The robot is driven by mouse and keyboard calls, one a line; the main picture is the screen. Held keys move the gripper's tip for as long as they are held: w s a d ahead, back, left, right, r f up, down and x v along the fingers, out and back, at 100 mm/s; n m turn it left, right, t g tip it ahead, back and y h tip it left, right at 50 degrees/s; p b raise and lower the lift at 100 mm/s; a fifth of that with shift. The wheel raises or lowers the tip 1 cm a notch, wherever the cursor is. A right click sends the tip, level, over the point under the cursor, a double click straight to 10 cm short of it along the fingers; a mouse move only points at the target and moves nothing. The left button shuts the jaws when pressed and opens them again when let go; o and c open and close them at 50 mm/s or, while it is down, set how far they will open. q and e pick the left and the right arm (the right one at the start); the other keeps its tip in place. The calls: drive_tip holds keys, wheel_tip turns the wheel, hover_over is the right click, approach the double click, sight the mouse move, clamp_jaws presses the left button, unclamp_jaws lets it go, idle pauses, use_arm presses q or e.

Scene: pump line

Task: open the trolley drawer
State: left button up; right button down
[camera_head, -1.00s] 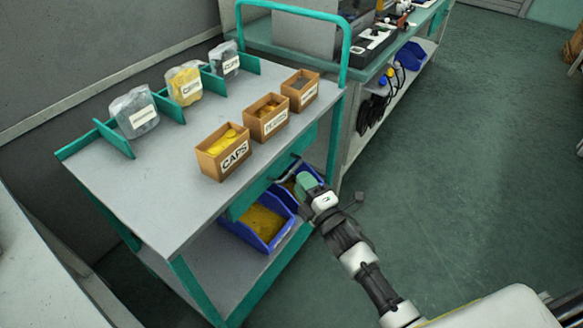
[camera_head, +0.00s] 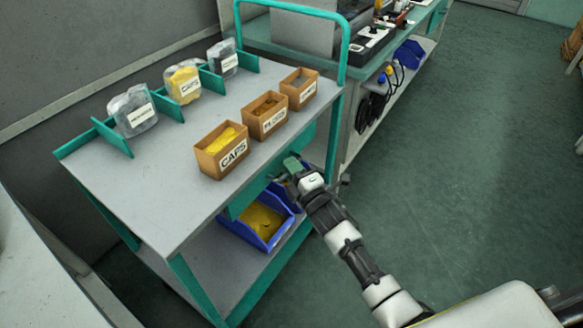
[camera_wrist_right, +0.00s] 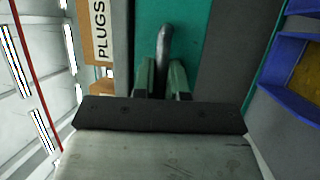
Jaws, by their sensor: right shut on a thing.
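The grey-topped trolley (camera_head: 150,200) with a teal frame stands at the left of the head view. Its teal drawer front (camera_head: 242,203) lies under the top's right edge and looks flush with the frame. In the right wrist view the drawer front (camera_wrist_right: 200,25) carries a dark bar handle (camera_wrist_right: 165,45). My right gripper (camera_head: 291,166) is at the drawer front and mostly hides the handle in the head view. In the right wrist view its green fingers (camera_wrist_right: 163,78) are shut on the handle, one on each side. My left gripper is not in view.
Open boxes, one labelled CAPS (camera_head: 222,150), stand near the top's edge above the drawer. Blue bins (camera_head: 258,222) sit on the lower shelf, close below my gripper. A workbench (camera_head: 355,85) adjoins behind. The green floor (camera_head: 450,180) to the right is clear.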

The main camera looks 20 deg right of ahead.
drive_tip(key=shift+s+d, duration=0.15)
drive_tip(key=shift+s, duration=0.05)
use_arm(q)
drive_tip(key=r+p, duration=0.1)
drive_tip(key=p, duration=0.1)
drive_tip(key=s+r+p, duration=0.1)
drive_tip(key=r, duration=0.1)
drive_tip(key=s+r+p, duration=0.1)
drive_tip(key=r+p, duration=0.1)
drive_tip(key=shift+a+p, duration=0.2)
drive_tip(key=shift+p, duration=0.1)
use_arm(e)
drive_tip(key=s+d, duration=1.5)
drive_tip(key=s, duration=0.4)
drive_tip(key=shift+s+d, duration=0.15)
drive_tip(key=shift+s, duration=0.15)
drive_tip(key=c, duration=1.2)
unclamp_jaws()
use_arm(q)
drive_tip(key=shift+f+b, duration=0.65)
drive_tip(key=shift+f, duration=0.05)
use_arm(e)
drive_tip(key=v, duration=1)
drive_tip(key=shift+s+d, duration=0.15)
drive_tip(key=shift+s, duration=0.25)
drive_tip(key=shift+f, duration=0.1)
